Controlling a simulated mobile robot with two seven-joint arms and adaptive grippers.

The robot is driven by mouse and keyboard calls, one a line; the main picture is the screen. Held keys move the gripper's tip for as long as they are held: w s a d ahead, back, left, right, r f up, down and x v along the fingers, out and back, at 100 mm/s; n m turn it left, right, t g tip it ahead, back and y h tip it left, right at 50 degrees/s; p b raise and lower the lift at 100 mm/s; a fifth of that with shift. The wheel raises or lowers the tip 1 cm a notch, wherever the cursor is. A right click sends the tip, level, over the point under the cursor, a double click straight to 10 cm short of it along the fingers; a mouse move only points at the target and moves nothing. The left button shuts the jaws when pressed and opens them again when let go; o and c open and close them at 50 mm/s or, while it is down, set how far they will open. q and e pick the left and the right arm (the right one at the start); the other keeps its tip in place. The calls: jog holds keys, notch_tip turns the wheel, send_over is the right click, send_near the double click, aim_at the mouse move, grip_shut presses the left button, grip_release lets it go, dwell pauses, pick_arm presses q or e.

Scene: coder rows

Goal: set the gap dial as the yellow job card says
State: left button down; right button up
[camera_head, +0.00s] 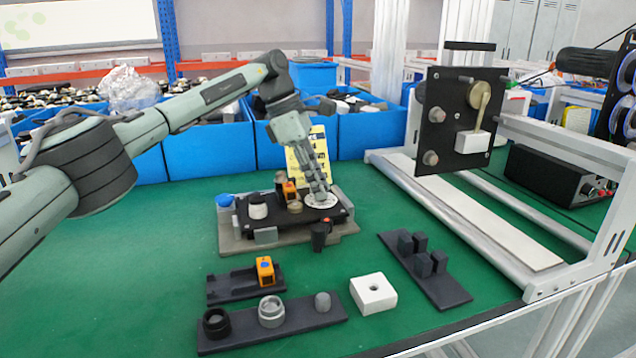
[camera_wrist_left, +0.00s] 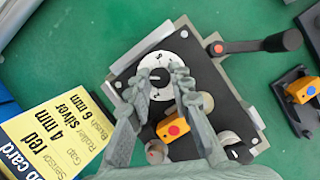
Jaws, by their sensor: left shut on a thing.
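The gap dial (camera_wrist_left: 160,62) is a white disc with dark marks and a black centre knob, on a black plate fixture; in the head view the dial (camera_head: 325,203) is partly covered. My left gripper (camera_head: 318,196) points down over it, its fingers (camera_wrist_left: 160,84) shut on the dial's knob. The knob's exact pointing is partly hidden and the marks are too small to read surely. The yellow job card (camera_head: 300,160) stands behind the fixture; in the wrist view the card (camera_wrist_left: 55,130) reads "red 4 mm" and "silver 6 mm". An orange sensor block (camera_wrist_left: 173,129) with a red dot sits beside the dial.
A black lever (camera_wrist_left: 262,45) with a red cap sticks out beside the dial. Another orange block (camera_head: 265,270) with a blue dot, a tray of rings (camera_head: 250,338), a white block (camera_head: 373,294) and a dark rack (camera_head: 440,285) stand in front. Blue bins (camera_head: 225,148) line the back.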

pick_arm(q)
jog(key=c, duration=1.3)
grip_release()
jog(key=shift+c, duration=0.2)
jog(key=v, duration=1.2)
